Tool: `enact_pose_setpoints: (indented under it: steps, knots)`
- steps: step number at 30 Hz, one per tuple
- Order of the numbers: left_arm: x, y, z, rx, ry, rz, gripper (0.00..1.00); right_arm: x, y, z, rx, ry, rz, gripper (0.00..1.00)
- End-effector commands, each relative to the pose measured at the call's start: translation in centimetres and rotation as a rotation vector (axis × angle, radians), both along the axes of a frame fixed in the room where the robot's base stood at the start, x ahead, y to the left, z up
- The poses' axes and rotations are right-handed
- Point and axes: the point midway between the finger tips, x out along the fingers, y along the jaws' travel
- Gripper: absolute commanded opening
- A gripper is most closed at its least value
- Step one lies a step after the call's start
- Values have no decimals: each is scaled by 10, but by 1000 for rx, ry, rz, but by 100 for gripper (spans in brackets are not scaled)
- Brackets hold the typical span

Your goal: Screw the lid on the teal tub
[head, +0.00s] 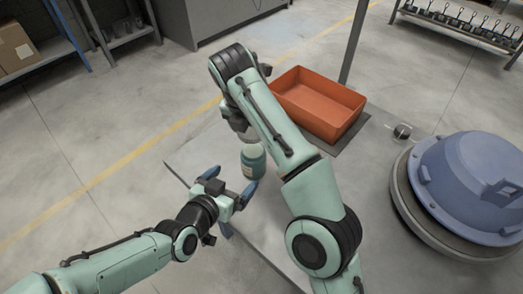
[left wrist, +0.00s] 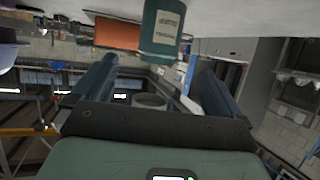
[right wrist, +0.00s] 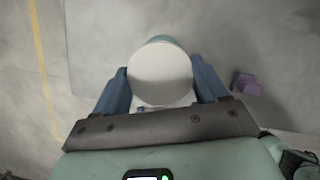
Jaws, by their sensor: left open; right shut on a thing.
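The teal tub (head: 253,163) stands upright on the grey worktop, with a pale label that shows in the left wrist view (left wrist: 160,28). My left gripper (head: 231,181) is open just in front of the tub, which shows beyond its fingers. My right gripper (right wrist: 161,75) is shut on a round white lid (right wrist: 160,76). The lid covers most of the tub in the right wrist view; a teal edge (right wrist: 159,40) shows past it. I cannot tell whether lid and tub touch. My right gripper is mostly hidden by its own arm in the head view.
An orange bin (head: 318,104) stands behind my right arm. A blue domed hood (head: 470,188) sits at the right. A small purple block (right wrist: 247,84) lies right of the lid in the right wrist view. Shelves line the back. The left floor is clear.

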Motion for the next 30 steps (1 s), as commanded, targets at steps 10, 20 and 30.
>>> enact_pose_setpoints:
  steps: [10, 20, 30]
  knots:
    - [0, 0, 1, 0, -2, 0, 100, 0, 1, 0, -1, -2, 4, 40]
    - [10, -6, -4, -2, 0, -2, 100, 0, 0, 0, -1, -2, 3, 39]
    - [60, -33, -29, -3, 1, -2, 100, 0, 0, 0, -1, -2, 3, 39]
